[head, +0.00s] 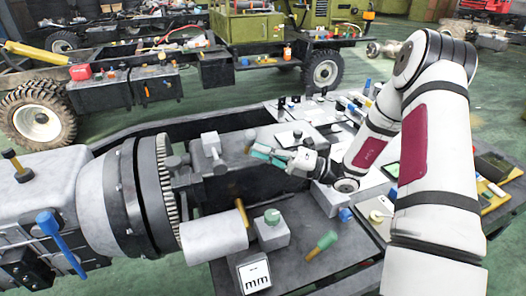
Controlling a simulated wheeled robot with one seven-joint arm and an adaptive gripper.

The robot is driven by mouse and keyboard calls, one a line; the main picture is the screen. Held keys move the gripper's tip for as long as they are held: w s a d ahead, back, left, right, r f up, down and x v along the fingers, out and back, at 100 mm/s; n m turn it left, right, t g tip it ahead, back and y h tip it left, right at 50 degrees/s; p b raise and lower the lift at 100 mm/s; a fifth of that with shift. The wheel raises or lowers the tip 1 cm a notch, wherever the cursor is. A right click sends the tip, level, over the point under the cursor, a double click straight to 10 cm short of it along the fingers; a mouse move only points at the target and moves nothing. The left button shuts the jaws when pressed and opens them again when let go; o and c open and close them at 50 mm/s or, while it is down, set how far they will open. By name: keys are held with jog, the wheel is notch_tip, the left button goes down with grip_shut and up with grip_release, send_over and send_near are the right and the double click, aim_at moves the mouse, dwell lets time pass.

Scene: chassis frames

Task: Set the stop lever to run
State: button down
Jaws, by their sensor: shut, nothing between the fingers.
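My gripper (262,154), with teal fingers, is shut and empty. It reaches left from my white arm, over the dark engine block. Several levers are in view and none is clearly marked as the stop lever. A blue-handled lever (62,245) is on the grey housing at the left. A brass-handled lever (241,213) stands by a white cylinder. A green-handled lever (321,244) tilts up to the right at the front.
A toothed ring and round grey housing (118,205) fill the left. A grey box with a green knob (271,230) and a white marked block (253,274) stand in front. Small parts crowd the bench at right. A wheeled chassis (160,60) stands behind, across green floor.

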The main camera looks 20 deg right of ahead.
jog(key=shift+w+r+m+p, duration=0.2)
jog(key=shift+r+m+p, duration=0.15)
jog(key=shift+m+p, duration=0.1)
jog(key=w+r+m+g+h+p, duration=0.1)
jog(key=w+r+m+h+p, duration=0.3)
jog(key=w+m, duration=0.3)
jog(key=shift+w+g, duration=0.3)
jog(key=shift+g, duration=0.1)
dwell(0.4)
jog(key=shift+p, duration=0.3)
jog(key=s+a+r+p+v, duration=0.1)
jog(key=s+p+v, duration=0.1)
jog(key=v, duration=1)
jog(key=shift+s+r, duration=0.25)
jog(key=shift+r, duration=0.1)
